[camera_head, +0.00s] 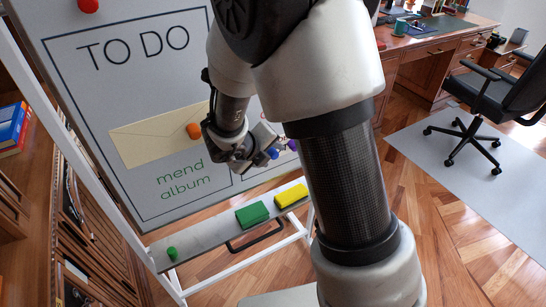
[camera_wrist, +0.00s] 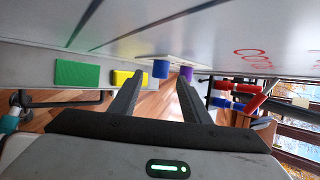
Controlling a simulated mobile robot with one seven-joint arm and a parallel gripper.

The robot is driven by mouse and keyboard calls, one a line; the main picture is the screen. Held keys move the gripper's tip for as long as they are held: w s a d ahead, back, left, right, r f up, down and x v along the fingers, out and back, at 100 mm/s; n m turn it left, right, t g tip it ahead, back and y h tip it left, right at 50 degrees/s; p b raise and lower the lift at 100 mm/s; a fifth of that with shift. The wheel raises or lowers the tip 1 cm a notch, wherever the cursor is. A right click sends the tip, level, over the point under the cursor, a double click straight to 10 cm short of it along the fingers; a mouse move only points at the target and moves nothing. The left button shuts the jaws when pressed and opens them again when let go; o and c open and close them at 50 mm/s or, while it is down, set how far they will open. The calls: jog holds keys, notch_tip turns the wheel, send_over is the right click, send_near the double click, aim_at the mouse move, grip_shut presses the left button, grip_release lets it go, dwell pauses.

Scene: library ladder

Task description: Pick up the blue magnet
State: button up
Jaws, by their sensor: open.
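The blue magnet (camera_head: 273,153) is on the whiteboard (camera_head: 75,85), right by the tips of my gripper (camera_head: 264,147). In the wrist view the blue magnet (camera_wrist: 160,69) appears between the two open fingertips (camera_wrist: 158,79), a little beyond them. No finger is seen closed on it, and I cannot tell the exact gap. A purple magnet (camera_head: 292,145) is close to its right. In the wrist view the purple magnet (camera_wrist: 186,73) is just behind the right fingertip, partly hidden by it. My arm covers part of the board in the head view.
An orange magnet (camera_head: 193,130) is on an envelope (camera_head: 150,139) at the board. The tray (camera_head: 210,238) below holds a green block (camera_head: 252,214), a yellow block (camera_head: 291,195) and a green magnet (camera_head: 172,253). A desk (camera_head: 450,55) and black chair (camera_head: 500,95) stand at right.

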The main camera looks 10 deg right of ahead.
jog(key=shift+x, duration=0.9)
jog(key=c, duration=1)
jog(key=shift+r, duration=0.15)
jog(key=shift+s+r, duration=0.1)
jog(key=shift+r, duration=0.25)
notch_tip(320, 180, up, 11)
jog(key=p, duration=0.6)
jog(key=shift+s+d+f+b, duration=0.1)
jog(key=shift+s+d+b, duration=0.9)
jog(key=shift+s+b, duration=1.6)
jog(key=shift+s+d+f+b, duration=0.1)
jog(key=shift+s+d+b, duration=1.2)
jog(key=shift+s, duration=2.4)
jog(key=shift+s+d+b, duration=0.7)
jog(key=shift+s+b, duration=1.6)
jog(key=shift+s, duration=0.8)
